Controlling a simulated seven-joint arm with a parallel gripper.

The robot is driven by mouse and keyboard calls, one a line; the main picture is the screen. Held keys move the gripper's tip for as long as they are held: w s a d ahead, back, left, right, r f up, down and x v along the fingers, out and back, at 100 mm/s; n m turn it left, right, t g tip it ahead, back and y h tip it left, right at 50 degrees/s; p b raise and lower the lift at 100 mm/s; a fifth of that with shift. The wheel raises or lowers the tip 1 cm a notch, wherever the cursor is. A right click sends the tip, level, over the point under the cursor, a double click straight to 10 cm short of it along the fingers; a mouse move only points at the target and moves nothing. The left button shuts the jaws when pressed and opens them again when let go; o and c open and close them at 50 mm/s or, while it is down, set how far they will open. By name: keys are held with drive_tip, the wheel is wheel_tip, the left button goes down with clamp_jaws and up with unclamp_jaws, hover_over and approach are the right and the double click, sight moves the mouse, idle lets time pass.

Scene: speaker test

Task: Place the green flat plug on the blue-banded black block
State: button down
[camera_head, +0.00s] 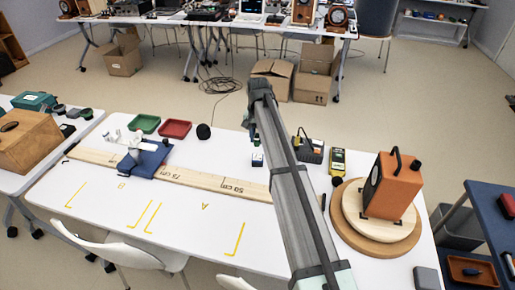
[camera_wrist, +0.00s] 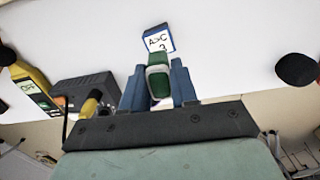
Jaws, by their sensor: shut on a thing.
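My gripper (camera_wrist: 158,68) shows at the wrist view's centre, its blue fingers shut on a green-and-white piece (camera_wrist: 158,82), which appears to be the green flat plug. In the head view the arm reaches over the table and its end hangs near the table's far side; the fingertips and the held piece are not clear there. A small blue-edged block with a white "A>C 3" label (camera_wrist: 158,40) is just beyond the fingertips; it also shows in the head view (camera_head: 257,159). I cannot make out the blue-banded black block with certainty.
A dark box (camera_head: 310,153) and a yellow meter (camera_head: 338,161) stand right of the arm. An orange speaker (camera_head: 392,186) stands on a round wooden turntable (camera_head: 350,231). Left are a ruler board (camera_head: 200,180), red tray (camera_head: 175,129) and green tray (camera_head: 144,123). The near tabletop has free room.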

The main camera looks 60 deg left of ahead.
sight(257, 146)
drive_tip(key=shift+f, duration=2.6)
drive_tip(key=shift+f, duration=0.15)
drive_tip(key=c, duration=0.9)
unclamp_jaws()
drive_tip(key=shift+o, duration=0.2)
wheel_tip(257, 146, up, 12)
drive_tip(key=shift+r, duration=0.2)
